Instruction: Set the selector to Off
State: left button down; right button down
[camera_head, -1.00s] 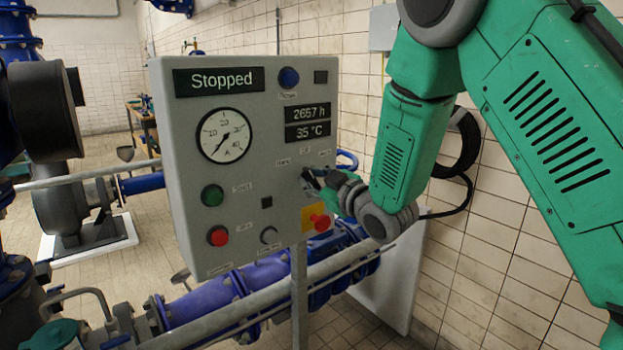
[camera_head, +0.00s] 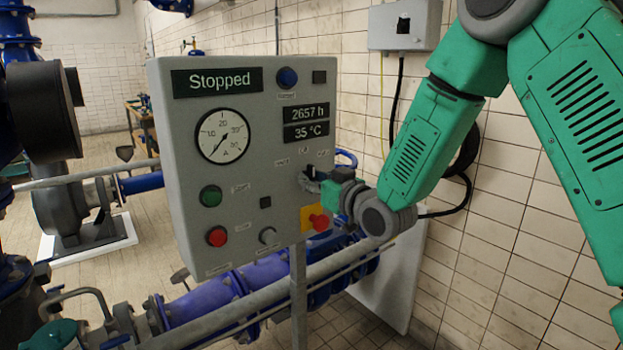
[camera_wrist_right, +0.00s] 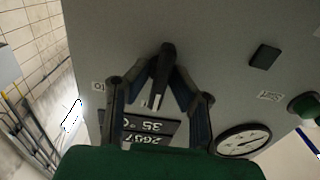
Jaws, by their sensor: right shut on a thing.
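The grey control panel (camera_head: 180,120) stands upright on a post, with a display (camera_head: 217,81) that reads "Stopped". The selector (camera_head: 308,171) is a small dark knob on the panel's right side, below the "35 °C" readout, with small labels around it. My right gripper (camera_head: 312,178) is at the selector, which it partly hides in the head view. In the right wrist view the selector's black handle (camera_wrist_right: 163,65) is between the two fingertips, and the gripper is shut on it. Which label the handle points to is hard to read. My left gripper is not in view.
Blue pipes (camera_head: 215,297) run below the panel. A tiled wall (camera_head: 500,220) is at the right.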

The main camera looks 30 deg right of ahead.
jog(key=shift+f, duration=0.35)
jog(key=c, duration=1.6)
grip_release()
jog(key=shift+w+f, duration=0.1)
jog(key=shift+w, duration=0.2)
jog(key=shift+s+d+r, duration=0.1)
jog(key=shift+r, duration=0.1)
jog(key=shift+s, duration=0.1)
jog(key=shift+s, duration=0.25)
jog(key=s+d, duration=0.1)
jog(key=s, duration=1)
jog(key=shift+s+f, duration=0.1)
